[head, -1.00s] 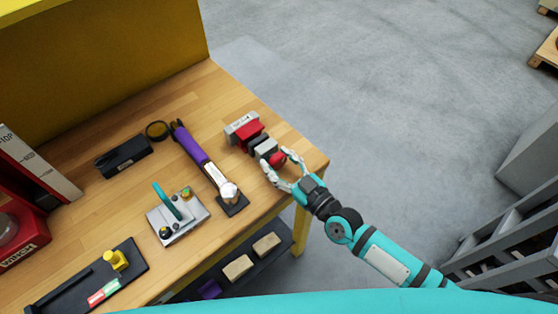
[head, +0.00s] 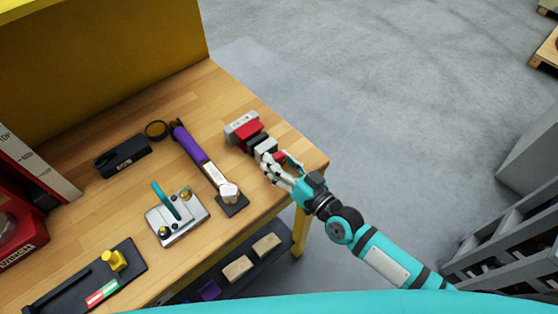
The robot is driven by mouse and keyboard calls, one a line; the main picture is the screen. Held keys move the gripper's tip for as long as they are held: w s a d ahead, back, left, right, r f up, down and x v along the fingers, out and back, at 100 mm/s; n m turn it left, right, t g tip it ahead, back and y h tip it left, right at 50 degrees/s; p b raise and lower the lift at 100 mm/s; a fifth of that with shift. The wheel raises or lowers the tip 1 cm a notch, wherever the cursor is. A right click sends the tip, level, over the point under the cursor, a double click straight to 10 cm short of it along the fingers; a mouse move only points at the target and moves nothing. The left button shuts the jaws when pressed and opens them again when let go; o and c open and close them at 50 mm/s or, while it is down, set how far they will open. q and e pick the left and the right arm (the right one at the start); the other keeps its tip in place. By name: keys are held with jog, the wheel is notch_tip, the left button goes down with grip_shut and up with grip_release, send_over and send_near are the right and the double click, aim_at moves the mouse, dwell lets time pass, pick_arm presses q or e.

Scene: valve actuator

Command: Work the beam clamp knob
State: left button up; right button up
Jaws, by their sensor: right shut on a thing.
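The beam clamp (head: 248,131) lies near the right end of the wooden bench, with grey, red and black sections in a row. Its red knob (head: 279,156) is at the end facing my right arm. My right gripper (head: 276,164) is shut on the knob, with fingers on both sides of it. The fingers hide much of the knob. My left gripper is not in view.
A purple-handled tool (head: 196,151) lies left of the clamp. A metal plate with a teal lever (head: 178,217), a black tray with a yellow knob (head: 95,277) and a black box (head: 123,155) stand further left. The bench's right edge is close to my gripper.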

jog(key=shift+m, duration=0.4)
jog(key=o, duration=1.2)
jog(key=shift+s+d, duration=0.1)
jog(key=v, duration=1.1)
jog(key=shift+s+d, duration=0.2)
jog(key=shift+s, duration=0.15)
